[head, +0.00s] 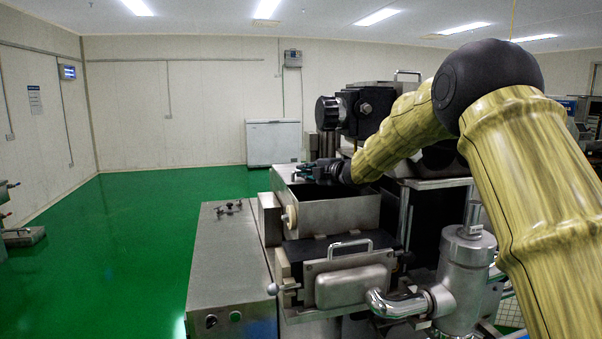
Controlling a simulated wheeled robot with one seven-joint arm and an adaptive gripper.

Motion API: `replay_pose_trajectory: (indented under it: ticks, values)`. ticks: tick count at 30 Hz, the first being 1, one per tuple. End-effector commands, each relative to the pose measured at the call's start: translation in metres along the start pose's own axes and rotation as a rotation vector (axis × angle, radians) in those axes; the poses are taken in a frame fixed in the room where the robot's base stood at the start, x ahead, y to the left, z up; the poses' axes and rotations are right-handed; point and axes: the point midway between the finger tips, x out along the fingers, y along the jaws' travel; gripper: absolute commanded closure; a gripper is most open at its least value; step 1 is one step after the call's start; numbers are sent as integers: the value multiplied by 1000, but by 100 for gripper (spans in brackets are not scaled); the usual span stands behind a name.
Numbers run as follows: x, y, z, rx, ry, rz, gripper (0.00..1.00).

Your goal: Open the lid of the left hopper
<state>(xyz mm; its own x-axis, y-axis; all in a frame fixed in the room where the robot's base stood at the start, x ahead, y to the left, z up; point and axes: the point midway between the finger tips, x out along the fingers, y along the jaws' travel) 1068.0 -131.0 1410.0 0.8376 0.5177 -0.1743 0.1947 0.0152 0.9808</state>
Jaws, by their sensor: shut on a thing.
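The left hopper (340,219) is a grey metal box on the machine, in the middle of the head view. My gripper (304,172) is small and dark at the far left part of the hopper's top. It is shut on the lid there. The exact grip point is too small to make out, and my wrist hides part of the far edge.
A metal cover with a bar handle (350,246) sits in front of the hopper. A low cabinet (232,262) with knobs stands to its left. A black unit with a round knob (328,113) rises behind my forearm. Green floor (130,240) is clear at left.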

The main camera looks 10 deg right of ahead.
Motion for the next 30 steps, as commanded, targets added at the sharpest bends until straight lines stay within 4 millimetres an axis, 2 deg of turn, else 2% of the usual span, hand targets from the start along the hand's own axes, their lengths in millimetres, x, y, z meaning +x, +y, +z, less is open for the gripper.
replay_pose_trajectory:
  ticks: [3,4,5,17,30]
  values:
    - [0,-1,0,0,-1,-1,100]
    - [0,-1,0,0,-1,-1,85]
    - [0,-1,0,0,-1,-1,81]
    - [-2,-1,-3,-1,3,-2,81]
    - [-58,-1,-1,1,2,-2,81]
